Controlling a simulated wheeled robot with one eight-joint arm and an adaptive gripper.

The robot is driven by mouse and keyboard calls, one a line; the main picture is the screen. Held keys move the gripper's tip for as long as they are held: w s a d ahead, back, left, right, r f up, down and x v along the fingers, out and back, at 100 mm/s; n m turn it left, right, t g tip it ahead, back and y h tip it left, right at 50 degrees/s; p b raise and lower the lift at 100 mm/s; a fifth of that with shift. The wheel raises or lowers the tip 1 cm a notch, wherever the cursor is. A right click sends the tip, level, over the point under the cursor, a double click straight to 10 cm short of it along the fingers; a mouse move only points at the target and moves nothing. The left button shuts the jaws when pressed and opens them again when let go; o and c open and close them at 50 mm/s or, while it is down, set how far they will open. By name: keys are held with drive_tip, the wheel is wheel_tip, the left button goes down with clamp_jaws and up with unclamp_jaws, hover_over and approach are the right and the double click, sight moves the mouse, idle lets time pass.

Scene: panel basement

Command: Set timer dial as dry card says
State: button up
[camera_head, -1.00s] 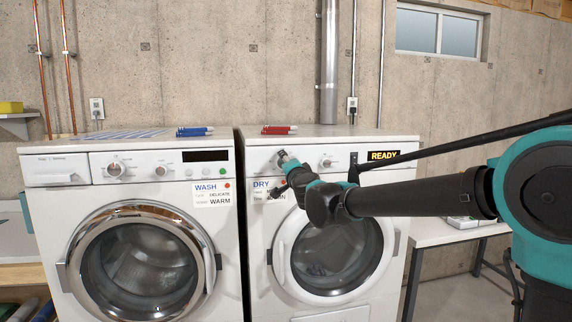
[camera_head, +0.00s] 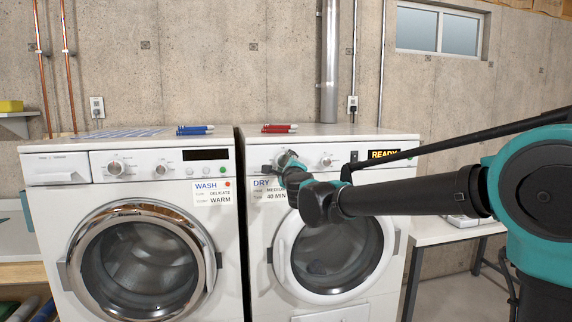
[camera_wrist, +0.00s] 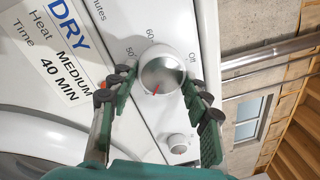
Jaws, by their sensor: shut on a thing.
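The dry card (camera_head: 265,190) on the white dryer (camera_head: 257,228) reads, in the wrist view (camera_wrist: 68,65), "DRY, Heat MEDIUM, Time 40 MIN". The silver timer dial (camera_wrist: 163,70) has a red pointer line directed down and slightly left in the wrist view. Marks "50", "60" and "Off" show around it; lower marks are hidden by the fingers. My gripper (camera_wrist: 158,82) is shut on the timer dial, one finger on each side. In the head view, my gripper (camera_head: 287,161) covers the dial at the panel's left.
A second, smaller dial (camera_head: 326,161) sits to the right on the same panel; it also shows in the wrist view (camera_wrist: 178,143). The display (camera_head: 384,155) reads "READY". The washer (camera_head: 45,215) stands left with its own card. Red (camera_head: 279,128) and blue (camera_head: 194,130) items lie on top.

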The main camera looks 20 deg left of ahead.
drive_tip(key=m, duration=0.6)
drive_tip(key=shift+s+a+f, duration=0.1)
drive_tip(key=shift+a+m+g+h, duration=0.1)
drive_tip(key=shift+m+g+h, duration=0.2)
drive_tip(key=shift+m, duration=1.8)
drive_tip(key=o, duration=1.2)
drive_tip(key=shift+c, duration=0.2)
drive_tip(key=v, duration=1.2)
